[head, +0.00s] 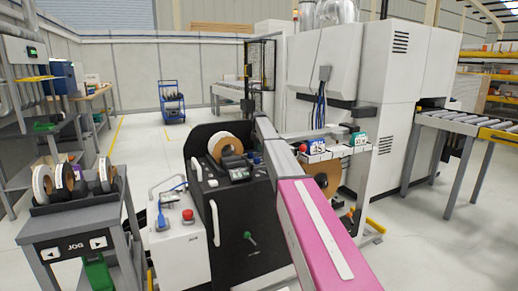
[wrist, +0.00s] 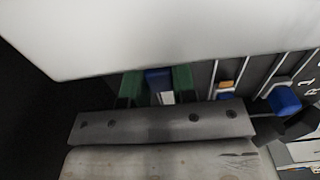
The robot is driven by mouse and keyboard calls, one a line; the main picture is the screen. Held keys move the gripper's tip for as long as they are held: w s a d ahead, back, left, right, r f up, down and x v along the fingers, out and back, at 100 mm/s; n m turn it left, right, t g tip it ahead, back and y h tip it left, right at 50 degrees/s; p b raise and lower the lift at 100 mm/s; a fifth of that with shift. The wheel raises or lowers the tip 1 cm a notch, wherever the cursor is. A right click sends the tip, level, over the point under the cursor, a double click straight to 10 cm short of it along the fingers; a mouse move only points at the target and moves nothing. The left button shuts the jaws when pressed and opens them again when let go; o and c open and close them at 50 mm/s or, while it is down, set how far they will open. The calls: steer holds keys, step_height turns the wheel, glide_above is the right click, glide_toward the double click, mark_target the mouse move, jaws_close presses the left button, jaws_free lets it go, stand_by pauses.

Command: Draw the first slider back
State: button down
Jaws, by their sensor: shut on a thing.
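In the wrist view, my gripper (wrist: 156,84) shows as two green fingers with a blue slider knob (wrist: 158,77) between them. The fingers are shut on this knob, and a pale piece shows just below it. A second blue slider knob (wrist: 284,99) stands apart to the right, beside pale slot lines on a dark panel. In the head view, my pink and grey arm reaches to the machine; the gripper and the held knob cannot be made out there.
A large pale panel (wrist: 165,35) hangs close above the fingers in the wrist view. A small orange piece (wrist: 226,85) lies between the two knobs. In the head view, a black machine housing (head: 240,215) and a jog stand (head: 75,235) are left of my arm.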

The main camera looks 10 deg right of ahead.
steer(key=a, duration=0.2)
steer(key=s+a, duration=0.1)
steer(key=a, duration=0.1)
steer(key=shift+s+a, duration=0.2)
steer(key=c, duration=0.9)
jaws_free()
step_height(320, 180, up, 11)
steer(key=shift+f, duration=0.1)
steer(key=shift+c, duration=0.4)
